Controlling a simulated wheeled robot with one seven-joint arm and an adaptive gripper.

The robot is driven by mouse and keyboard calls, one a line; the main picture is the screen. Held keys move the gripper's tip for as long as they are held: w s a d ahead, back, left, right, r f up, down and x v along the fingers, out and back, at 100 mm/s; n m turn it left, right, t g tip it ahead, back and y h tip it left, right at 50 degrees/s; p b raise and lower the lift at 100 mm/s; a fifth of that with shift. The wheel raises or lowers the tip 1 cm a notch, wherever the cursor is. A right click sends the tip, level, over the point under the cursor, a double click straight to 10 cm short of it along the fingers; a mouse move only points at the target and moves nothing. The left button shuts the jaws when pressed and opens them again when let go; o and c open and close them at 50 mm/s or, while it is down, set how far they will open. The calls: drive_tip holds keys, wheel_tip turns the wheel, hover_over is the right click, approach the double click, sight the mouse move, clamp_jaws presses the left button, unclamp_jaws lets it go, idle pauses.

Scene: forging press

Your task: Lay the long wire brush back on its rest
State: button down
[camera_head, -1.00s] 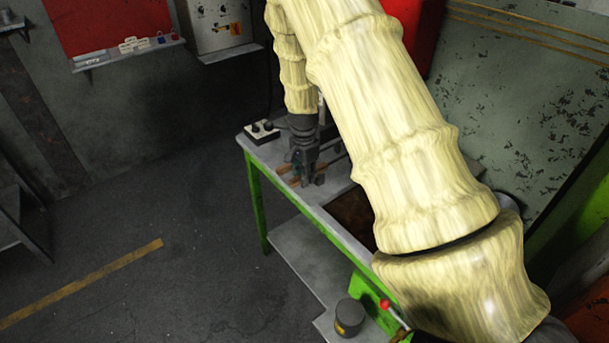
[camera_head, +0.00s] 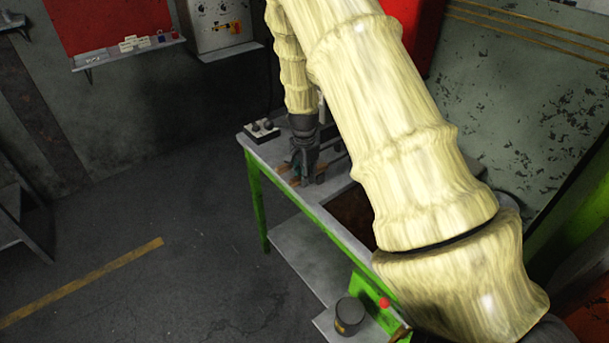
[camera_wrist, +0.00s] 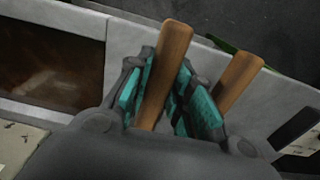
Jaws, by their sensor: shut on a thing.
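My gripper (camera_head: 306,174) is low over the grey top of the green-legged table (camera_head: 338,228), near its far left part. In the wrist view my gripper (camera_wrist: 165,95) has its teal-padded fingers closed around a wooden handle (camera_wrist: 166,70), which I take to be the long wire brush. The handle sticks out past the fingers. Its bristle end is hidden by the gripper, and I cannot tell whether it touches the rest. A second wooden handle (camera_wrist: 239,80) lies just right of the fingers. The rest itself is not clearly visible.
A small control box (camera_head: 262,131) stands on the table's far left corner. A brown-bottomed recess (camera_wrist: 50,57) lies left in the wrist view. A dark can (camera_head: 349,316) and a red knob (camera_head: 384,303) are at the near end. The floor left of the table is clear.

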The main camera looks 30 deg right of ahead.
drive_tip(key=shift+f, duration=0.25)
drive_tip(key=c, duration=1.2)
unclamp_jaws()
drive_tip(key=shift+o, duration=0.2)
drive_tip(key=shift+r, duration=0.1)
wheel_tip(320, 180, up, 12)
drive_tip(key=shift+a+f, duration=0.15)
drive_tip(key=shift+f, duration=0.05)
